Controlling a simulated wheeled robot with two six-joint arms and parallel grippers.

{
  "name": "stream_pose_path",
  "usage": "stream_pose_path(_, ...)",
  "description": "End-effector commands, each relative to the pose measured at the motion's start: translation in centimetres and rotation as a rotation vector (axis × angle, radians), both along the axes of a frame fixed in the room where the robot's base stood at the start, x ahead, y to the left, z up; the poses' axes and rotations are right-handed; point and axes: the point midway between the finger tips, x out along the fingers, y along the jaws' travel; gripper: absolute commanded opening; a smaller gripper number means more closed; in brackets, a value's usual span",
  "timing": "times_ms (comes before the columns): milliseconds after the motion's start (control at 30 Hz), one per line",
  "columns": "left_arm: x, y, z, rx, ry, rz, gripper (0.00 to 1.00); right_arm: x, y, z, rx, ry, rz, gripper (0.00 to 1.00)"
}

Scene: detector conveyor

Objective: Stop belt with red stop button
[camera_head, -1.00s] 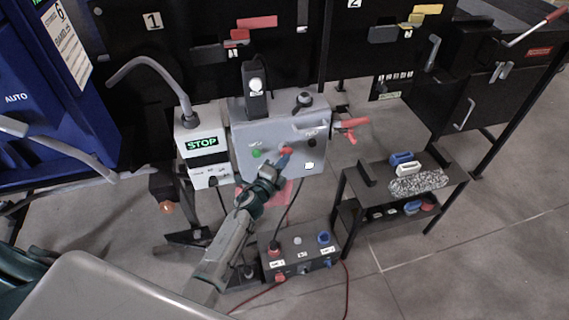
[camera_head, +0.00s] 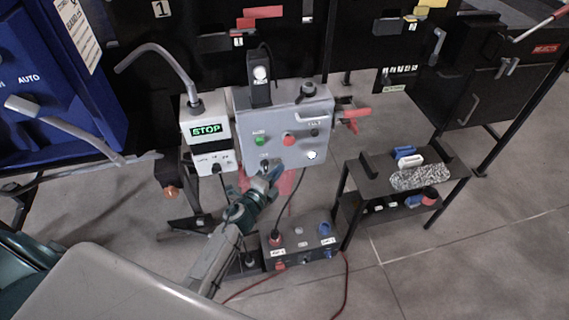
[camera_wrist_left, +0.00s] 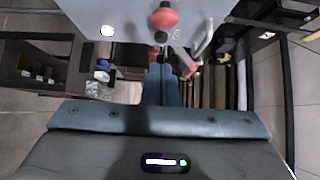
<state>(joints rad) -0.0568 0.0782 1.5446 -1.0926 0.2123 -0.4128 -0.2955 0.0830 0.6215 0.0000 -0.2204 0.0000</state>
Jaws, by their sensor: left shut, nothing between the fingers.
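The red stop button (camera_head: 288,139) is on the front of a grey control box (camera_head: 300,108), to the right of a green button (camera_head: 260,141). It also shows as a red knob in the left wrist view (camera_wrist_left: 165,17). My left gripper (camera_head: 273,170) is shut and empty, just below the button and apart from it. In the left wrist view its closed fingertips (camera_wrist_left: 160,70) point toward the box's lower part. A display (camera_head: 207,129) left of the box reads STOP in green. My right gripper is not in view.
A low black box with red and blue knobs (camera_head: 303,240) stands on the floor below. A small black rack (camera_head: 370,188) with blue and white items is to the right. Red handles (camera_head: 354,114) stick out at the box's right side. Open floor lies at the lower right.

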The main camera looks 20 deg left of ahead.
Motion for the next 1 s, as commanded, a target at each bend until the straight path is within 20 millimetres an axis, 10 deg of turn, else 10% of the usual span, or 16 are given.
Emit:
stream_pose_path(300,-3.6,0.7,-0.1,-0.002,0.001,-0.001,0.0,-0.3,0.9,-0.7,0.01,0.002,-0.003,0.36)
stream_pose_path(1000,-4.1,1.0,-1.5,-0.03,0.032,0.012,0.0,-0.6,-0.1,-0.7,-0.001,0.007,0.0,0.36)
